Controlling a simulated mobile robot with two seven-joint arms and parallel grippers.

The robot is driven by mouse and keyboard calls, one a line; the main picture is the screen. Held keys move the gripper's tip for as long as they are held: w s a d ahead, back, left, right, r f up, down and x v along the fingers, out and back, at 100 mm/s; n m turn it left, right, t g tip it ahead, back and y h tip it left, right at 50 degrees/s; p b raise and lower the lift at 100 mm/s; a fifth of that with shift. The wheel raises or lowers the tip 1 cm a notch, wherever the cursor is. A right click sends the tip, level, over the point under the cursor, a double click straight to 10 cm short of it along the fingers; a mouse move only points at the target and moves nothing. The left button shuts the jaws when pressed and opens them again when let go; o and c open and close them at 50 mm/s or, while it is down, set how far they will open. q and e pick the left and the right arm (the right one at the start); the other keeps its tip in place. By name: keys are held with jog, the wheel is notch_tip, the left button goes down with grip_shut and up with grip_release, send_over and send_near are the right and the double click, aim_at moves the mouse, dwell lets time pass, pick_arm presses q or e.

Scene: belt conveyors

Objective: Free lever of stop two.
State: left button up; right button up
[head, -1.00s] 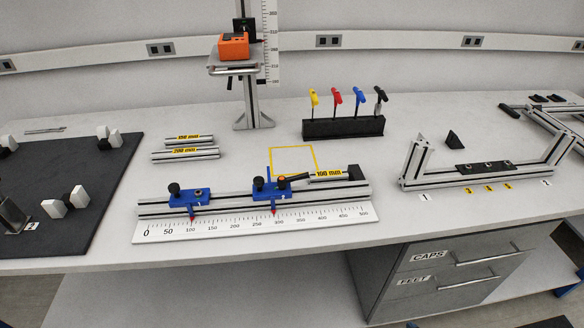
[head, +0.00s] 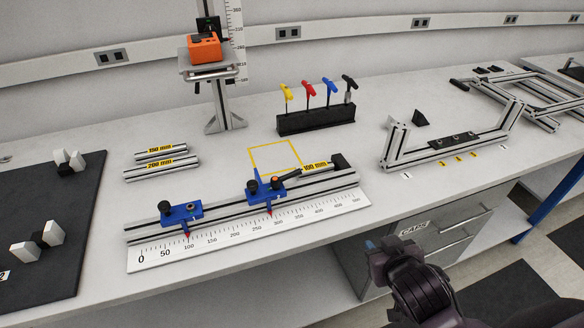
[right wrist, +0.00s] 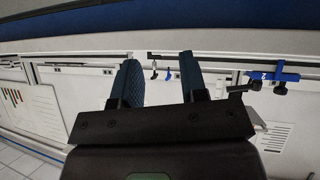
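A blue stop marked 2 (right wrist: 272,76) also shows at the right of the right wrist view. My right gripper (head: 374,246) is in front of the bench edge, below and right of the rail, apart from the stop. In the right wrist view its two fingers (right wrist: 160,78) stand apart with nothing between them. My left gripper is out of view.
Stop one (head: 180,213) sits further left on the rail. A 100 mm profile (head: 318,167) lies just right of the lever. A rack of coloured hex keys (head: 316,120) and an aluminium frame (head: 445,150) stand behind. The drawer cabinet (head: 440,232) is below the bench edge.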

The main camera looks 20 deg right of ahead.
jog(key=w+a+r+n+t+y, duration=0.25)
jog(key=w+r+t, duration=0.3)
jog(key=r, duration=0.35)
jog(key=w+a+r+n+t+y, duration=0.1)
jog(key=w+a+r+t+y, duration=0.35)
jog(key=r, duration=0.45)
jog(key=w+a+r+n+g+y, duration=0.3)
jog(key=a+r+n+y, duration=0.25)
jog(key=n+y, duration=0.4)
jog(key=n+g+h, duration=0.7)
jog(key=g+h, duration=0.2)
jog(key=g, duration=0.7)
send_near(296, 172)
jog(key=b+x, duration=0.1)
jog(key=x, duration=0.7)
jog(key=shift+w+a+f, duration=0.1)
jog(key=shift+a+f, duration=0.05)
jog(key=shift+f, duration=0.05)
jog(key=shift+w+a+f, duration=0.1)
jog(key=shift+a+f, duration=0.05)
jog(key=shift+f, duration=0.25)
grip_shut()
